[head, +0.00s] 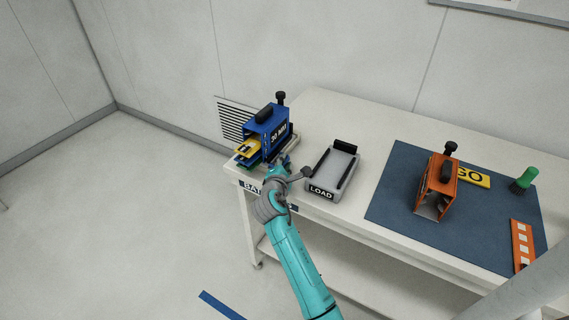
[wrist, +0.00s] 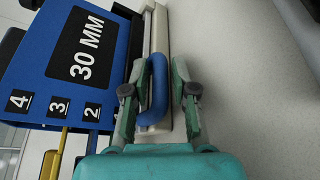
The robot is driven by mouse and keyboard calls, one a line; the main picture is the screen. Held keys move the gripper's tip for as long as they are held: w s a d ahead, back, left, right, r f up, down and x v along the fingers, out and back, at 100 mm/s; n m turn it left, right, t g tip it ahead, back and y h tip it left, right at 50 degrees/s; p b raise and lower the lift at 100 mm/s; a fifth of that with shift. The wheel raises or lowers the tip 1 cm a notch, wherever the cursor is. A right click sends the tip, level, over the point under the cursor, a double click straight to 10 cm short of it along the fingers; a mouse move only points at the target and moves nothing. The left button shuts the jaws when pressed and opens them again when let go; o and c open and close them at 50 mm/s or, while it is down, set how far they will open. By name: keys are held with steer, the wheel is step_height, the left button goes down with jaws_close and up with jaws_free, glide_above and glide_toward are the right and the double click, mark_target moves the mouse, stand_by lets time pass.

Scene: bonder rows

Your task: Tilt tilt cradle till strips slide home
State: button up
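A blue magazine labelled 30 MM (head: 268,128) sits at the table's left end; it also fills the left of the wrist view (wrist: 85,45). A yellow strip (head: 247,147) sticks out of its left side, with blue and green pieces below. A pale base, seemingly the tilt cradle (wrist: 153,125), shows beside the magazine in the wrist view. A blue loop handle (wrist: 157,88) stands there; I cannot tell which part it belongs to. The magazine's far side is hidden.
A grey LOAD tray (head: 322,190) with black rails stands right of my gripper. On the blue mat (head: 390,195) are an orange magazine (head: 437,188), a yellow plate (head: 473,177), a green-handled tool (head: 525,178) and an orange strip (head: 522,245). The wall is close behind the table.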

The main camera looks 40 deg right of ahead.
steer(key=shift+c, duration=0.3)
jaws_close()
